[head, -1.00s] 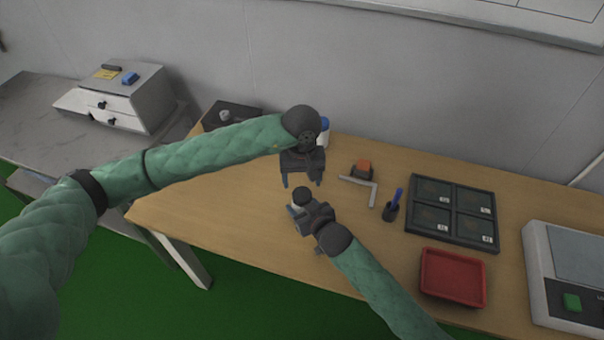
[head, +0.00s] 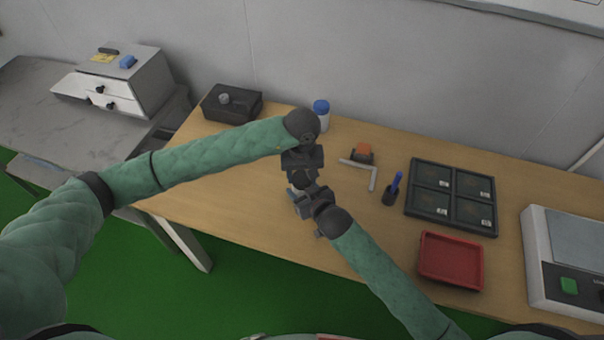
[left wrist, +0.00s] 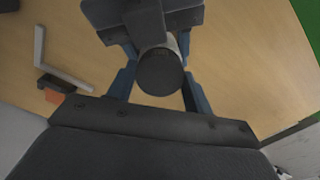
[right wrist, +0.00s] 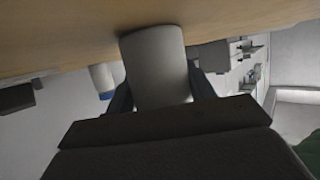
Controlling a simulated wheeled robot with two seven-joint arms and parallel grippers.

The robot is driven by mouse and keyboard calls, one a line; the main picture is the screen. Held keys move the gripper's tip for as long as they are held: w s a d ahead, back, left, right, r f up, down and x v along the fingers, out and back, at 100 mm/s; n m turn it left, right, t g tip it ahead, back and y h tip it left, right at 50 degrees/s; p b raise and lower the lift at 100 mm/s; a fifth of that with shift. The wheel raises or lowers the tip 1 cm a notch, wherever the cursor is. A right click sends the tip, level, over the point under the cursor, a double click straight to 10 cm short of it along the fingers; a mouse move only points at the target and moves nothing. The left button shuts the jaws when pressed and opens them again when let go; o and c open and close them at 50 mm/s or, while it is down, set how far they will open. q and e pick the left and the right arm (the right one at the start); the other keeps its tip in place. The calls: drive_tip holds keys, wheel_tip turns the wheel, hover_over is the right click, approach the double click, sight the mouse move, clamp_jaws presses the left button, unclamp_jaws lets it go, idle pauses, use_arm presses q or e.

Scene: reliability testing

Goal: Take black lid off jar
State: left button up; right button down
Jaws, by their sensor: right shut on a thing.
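The jar (right wrist: 158,60) is a pale cylinder between the fingers of my right gripper (head: 300,198), which is shut on it. In the right wrist view the jar's end reaches the table's edge line; I cannot tell whether it touches the table. Its round black lid (left wrist: 161,72) faces the left wrist camera. My left gripper (head: 302,178) is directly over the jar, pointing down. Its blue fingers (left wrist: 160,92) are open, one on each side of the lid, with narrow gaps. In the head view the grippers mostly hide the jar.
A black box (head: 231,103) stands back left.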

use_arm(q)
drive_tip(key=shift+c, duration=1.1)
drive_tip(key=n, duration=0.5)
drive_tip(key=shift+n, duration=0.4)
drive_tip(key=n, duration=0.7)
drive_tip(key=shift+n, duration=0.4)
drive_tip(key=o, duration=1.1)
drive_tip(key=shift+r, duration=0.1)
